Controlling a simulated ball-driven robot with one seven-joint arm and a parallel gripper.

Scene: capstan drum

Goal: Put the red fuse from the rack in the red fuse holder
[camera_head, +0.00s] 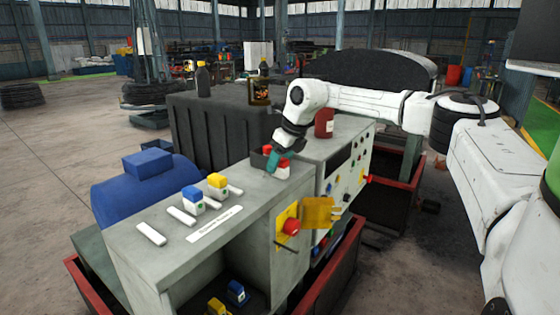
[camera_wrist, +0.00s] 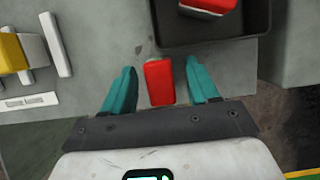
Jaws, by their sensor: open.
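My gripper (camera_wrist: 161,85) is open, with one teal finger on each side of a red block (camera_wrist: 158,82). Gaps show between the block and both fingers. In the head view my gripper (camera_head: 272,160) is low over the back right end of the grey bench, and a red block with a pale lower part (camera_head: 283,165) is beside it. A second red-topped piece (camera_wrist: 208,5) sits in a dark tray (camera_wrist: 212,36) just ahead, cut off by the frame's top edge. I cannot tell for sure which red piece is the fuse and which the holder.
Blue-topped (camera_head: 192,197) and yellow-topped (camera_head: 217,182) blocks stand on the bench among white strips (camera_head: 150,234) and a label plate (camera_head: 214,224). A red button (camera_head: 291,227) is on the front. A red container (camera_head: 324,123) stands behind my gripper. Bare bench lies between the yellow-topped block and my gripper.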

